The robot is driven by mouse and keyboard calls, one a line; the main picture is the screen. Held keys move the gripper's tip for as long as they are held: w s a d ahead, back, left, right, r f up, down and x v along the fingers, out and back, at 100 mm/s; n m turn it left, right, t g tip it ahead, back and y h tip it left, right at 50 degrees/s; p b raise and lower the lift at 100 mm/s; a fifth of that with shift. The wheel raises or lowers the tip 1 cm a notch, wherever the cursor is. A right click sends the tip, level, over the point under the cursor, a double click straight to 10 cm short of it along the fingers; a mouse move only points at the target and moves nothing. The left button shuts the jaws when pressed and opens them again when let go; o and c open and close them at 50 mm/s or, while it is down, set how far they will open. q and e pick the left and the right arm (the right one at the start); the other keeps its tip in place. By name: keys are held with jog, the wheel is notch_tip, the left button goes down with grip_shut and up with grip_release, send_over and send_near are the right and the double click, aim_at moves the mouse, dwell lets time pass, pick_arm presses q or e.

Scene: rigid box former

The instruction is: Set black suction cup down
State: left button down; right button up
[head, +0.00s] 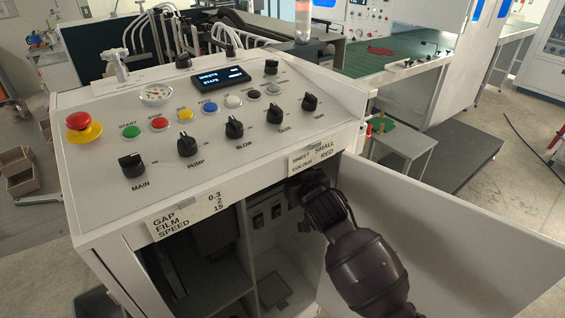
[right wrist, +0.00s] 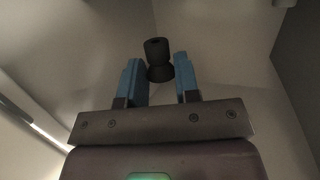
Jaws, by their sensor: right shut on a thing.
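The black suction cup (right wrist: 156,48) is a small dark ribbed piece. In the right wrist view it sits upright between the blue fingers of my right gripper (right wrist: 158,68), which is shut on it. Pale cabinet walls surround it there. In the head view my right arm reaches into the open cabinet under the control panel (head: 190,88). The suction cup and fingertips are hidden from the head view by the arm and the panel's front edge. My left gripper is in neither view.
The cabinet's white door (head: 450,230) stands open at the right. Inside are a vertical divider (head: 246,245) and small dark switches. Knobs and a red emergency button (head: 79,121) stick up from the panel. A small grey table (head: 405,145) stands behind the door.

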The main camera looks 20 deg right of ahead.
jog(key=x, duration=0.3)
jog(key=r+x, duration=0.1)
jog(key=x, duration=0.2)
jog(key=r+x, duration=0.1)
jog(key=x, duration=0.2)
jog(key=shift+w, duration=0.35)
notch_tip(320, 180, down, 3)
jog(key=shift+f+p, duration=0.1)
jog(key=shift+p, duration=0.25)
jog(key=shift+f, duration=0.2)
jog(key=shift+f, duration=0.1)
jog(key=o, duration=0.9)
